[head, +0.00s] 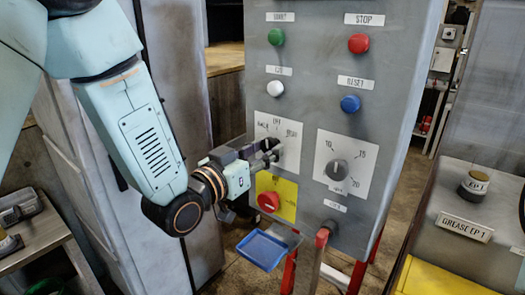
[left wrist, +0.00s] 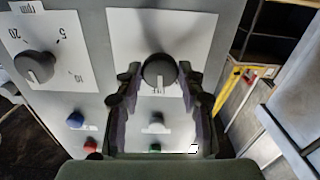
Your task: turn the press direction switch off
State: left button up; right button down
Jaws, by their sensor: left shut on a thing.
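The press direction switch is a dark round knob on a white plate (head: 290,160) on the grey control panel (head: 325,107). In the head view my left gripper (head: 268,152) covers most of the knob, and the small labels around it are hard to read. In the left wrist view the knob (left wrist: 159,71) sits between the two fingers of my left gripper, which is shut on it. My right gripper is not in view.
A speed knob (head: 337,170) is to the right, a red stop (head: 269,201) on yellow below. Green (head: 276,37), red (head: 358,43), white (head: 275,88) and blue (head: 350,104) buttons are above. A blue tray (head: 262,250) hangs below; a grease can (head: 474,186) stands right.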

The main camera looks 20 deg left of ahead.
pick_arm(q)
jog(key=c, duration=0.5)
jog(key=shift+m, duration=0.4)
jog(key=o, duration=1.2)
